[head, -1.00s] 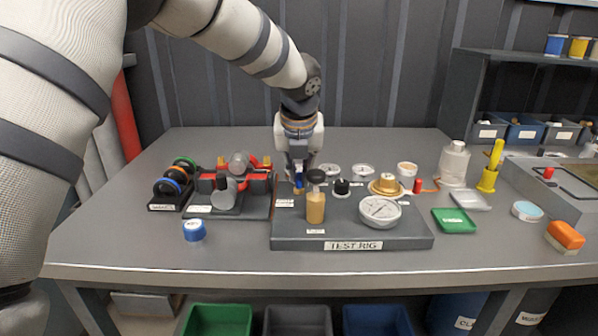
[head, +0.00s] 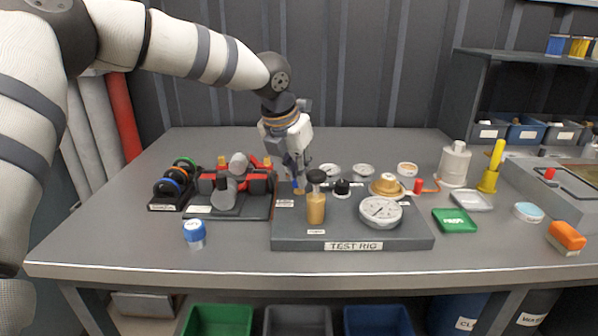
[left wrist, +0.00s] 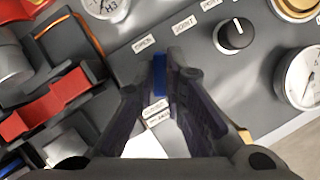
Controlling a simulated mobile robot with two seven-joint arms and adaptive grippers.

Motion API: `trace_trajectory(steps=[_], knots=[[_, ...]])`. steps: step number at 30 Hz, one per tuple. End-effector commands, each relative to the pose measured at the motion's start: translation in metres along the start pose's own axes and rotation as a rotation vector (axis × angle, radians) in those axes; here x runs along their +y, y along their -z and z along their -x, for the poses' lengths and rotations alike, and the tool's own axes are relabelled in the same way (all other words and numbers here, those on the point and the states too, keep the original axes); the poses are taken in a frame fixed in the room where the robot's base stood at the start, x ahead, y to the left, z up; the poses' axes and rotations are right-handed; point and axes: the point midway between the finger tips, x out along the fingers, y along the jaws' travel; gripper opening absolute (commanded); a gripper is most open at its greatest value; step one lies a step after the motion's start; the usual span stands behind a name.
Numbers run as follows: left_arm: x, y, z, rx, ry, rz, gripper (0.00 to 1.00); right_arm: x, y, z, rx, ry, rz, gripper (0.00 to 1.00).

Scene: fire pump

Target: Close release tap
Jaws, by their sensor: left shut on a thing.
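The release tap's blue lever (left wrist: 160,80) shows in the left wrist view, between the fingertips of my left gripper (left wrist: 162,85). The gripper is shut on it. A label reading OPEN (left wrist: 144,43) lies above and left of the lever. Another label, partly covered and seemingly CLOSED (left wrist: 154,108), lies just below it. In the head view my left gripper (head: 299,184) reaches down, tilted, at the back left of the test rig (head: 290,238). The fingers largely hide the tap there. My right gripper is not in view.
A black selector knob (head: 342,187) and a gauge (head: 380,210) are to the right. Red and black fittings (head: 232,184) stand to the left. The front left tabletop is mostly clear.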

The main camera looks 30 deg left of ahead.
Motion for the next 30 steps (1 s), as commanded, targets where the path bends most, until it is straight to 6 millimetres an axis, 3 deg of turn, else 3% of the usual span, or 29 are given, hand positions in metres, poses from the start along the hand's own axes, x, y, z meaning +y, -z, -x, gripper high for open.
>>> trace_trajectory(steps=[30], knots=[[0.005, 0.000, -0.006, 0.009, 0.345, -0.823, 0.00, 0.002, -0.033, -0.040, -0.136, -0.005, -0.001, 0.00]])
